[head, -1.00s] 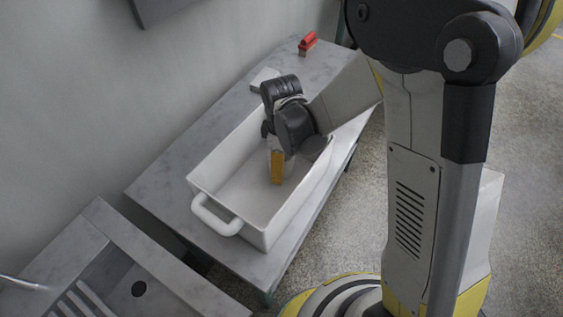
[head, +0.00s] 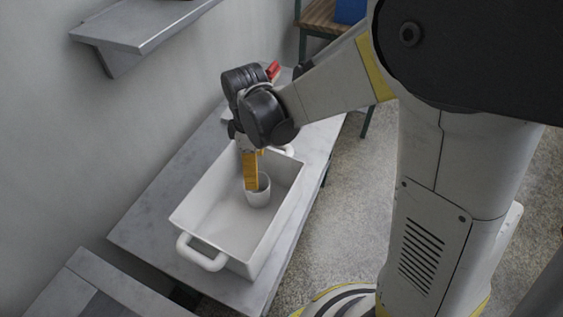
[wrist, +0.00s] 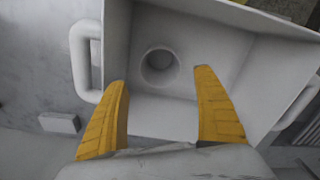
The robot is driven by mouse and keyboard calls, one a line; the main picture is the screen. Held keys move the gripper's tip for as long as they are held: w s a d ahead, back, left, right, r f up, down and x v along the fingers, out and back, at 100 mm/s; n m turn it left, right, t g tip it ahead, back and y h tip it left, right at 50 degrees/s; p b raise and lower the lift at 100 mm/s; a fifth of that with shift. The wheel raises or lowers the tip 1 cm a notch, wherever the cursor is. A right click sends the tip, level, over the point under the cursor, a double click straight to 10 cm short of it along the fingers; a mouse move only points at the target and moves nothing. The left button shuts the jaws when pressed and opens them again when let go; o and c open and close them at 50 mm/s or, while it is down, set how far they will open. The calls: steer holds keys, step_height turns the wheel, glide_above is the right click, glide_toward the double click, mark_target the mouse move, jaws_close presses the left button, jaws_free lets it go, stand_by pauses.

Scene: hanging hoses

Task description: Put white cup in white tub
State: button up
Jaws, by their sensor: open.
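The white cup (head: 258,190) stands upright on the floor of the white tub (head: 203,222), toward its far end. In the wrist view the cup (wrist: 160,66) shows from above, its round opening facing me, inside the tub (wrist: 272,88). My gripper (head: 252,186) has yellow fingers and is above the tub, beside and partly in front of the cup in the head view. In the wrist view my gripper (wrist: 164,84) is open, its fingers apart and empty, with the cup beyond the gap between the tips.
The tub sits on a grey table (head: 150,225) along the wall. A red-handled item (head: 273,69) lies behind my wrist. A small pale block (wrist: 60,123) lies beside the tub. A metal shelf (head: 140,28) juts from the wall above.

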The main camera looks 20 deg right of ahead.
steer(key=s+d+r+m+t, duration=0.7)
steer(key=s+d+r+m, duration=0.4)
steer(key=d+r+m, duration=0.2)
steer(key=shift+r+m, duration=0.25)
steer(key=shift+m, duration=0.35)
